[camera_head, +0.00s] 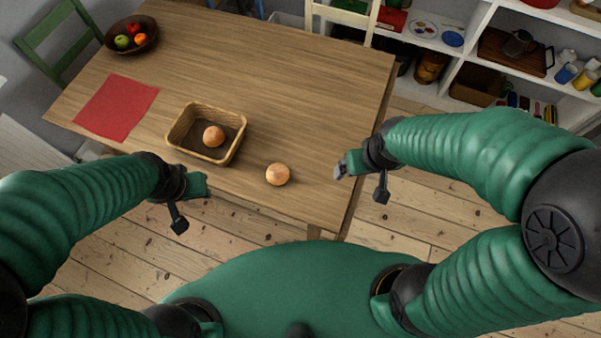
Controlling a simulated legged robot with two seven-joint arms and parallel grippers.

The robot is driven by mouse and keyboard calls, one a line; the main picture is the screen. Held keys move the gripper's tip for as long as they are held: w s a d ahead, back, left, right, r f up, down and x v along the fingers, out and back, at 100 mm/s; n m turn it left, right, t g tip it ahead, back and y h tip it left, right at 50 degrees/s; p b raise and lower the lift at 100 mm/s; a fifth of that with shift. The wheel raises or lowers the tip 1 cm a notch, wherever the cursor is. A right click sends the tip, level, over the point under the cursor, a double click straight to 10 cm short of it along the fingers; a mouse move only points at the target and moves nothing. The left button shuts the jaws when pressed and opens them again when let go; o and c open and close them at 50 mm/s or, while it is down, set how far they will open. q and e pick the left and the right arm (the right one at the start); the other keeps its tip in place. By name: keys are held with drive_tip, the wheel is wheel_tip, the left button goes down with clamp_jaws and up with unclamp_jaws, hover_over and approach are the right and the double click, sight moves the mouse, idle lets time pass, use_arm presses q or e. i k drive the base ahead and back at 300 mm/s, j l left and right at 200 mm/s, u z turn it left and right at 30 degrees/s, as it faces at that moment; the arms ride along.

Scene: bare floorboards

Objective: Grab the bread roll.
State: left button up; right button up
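A round, light brown bread roll (277,174) lies on the wooden table (270,75) near its front edge. A second similar roll (213,136) sits inside a wicker basket (180,132) to its left. My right gripper (340,171) is to the right of the loose roll, apart from it, by the table's right edge. My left gripper (205,184) is at the table's front edge, left of the loose roll and below the basket. Neither gripper touches a roll. The fingers are too small to judge their opening.
A red cloth (116,107) and a dark bowl of fruit (131,36) lie on the table's left part. A green chair (58,45) stands at the left. White shelves (470,45) with crockery stand at the back right. The table's middle is clear.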

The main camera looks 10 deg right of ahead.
sight(277, 174)
drive_tip(key=i+j, duration=0.1)
drive_tip(key=j, duration=0.3)
drive_tip(key=i+j, duration=0.1)
drive_tip(key=j, duration=0.3)
drive_tip(key=i+j, duration=0.1)
drive_tip(key=j, duration=0.25)
drive_tip(key=u, duration=0.05)
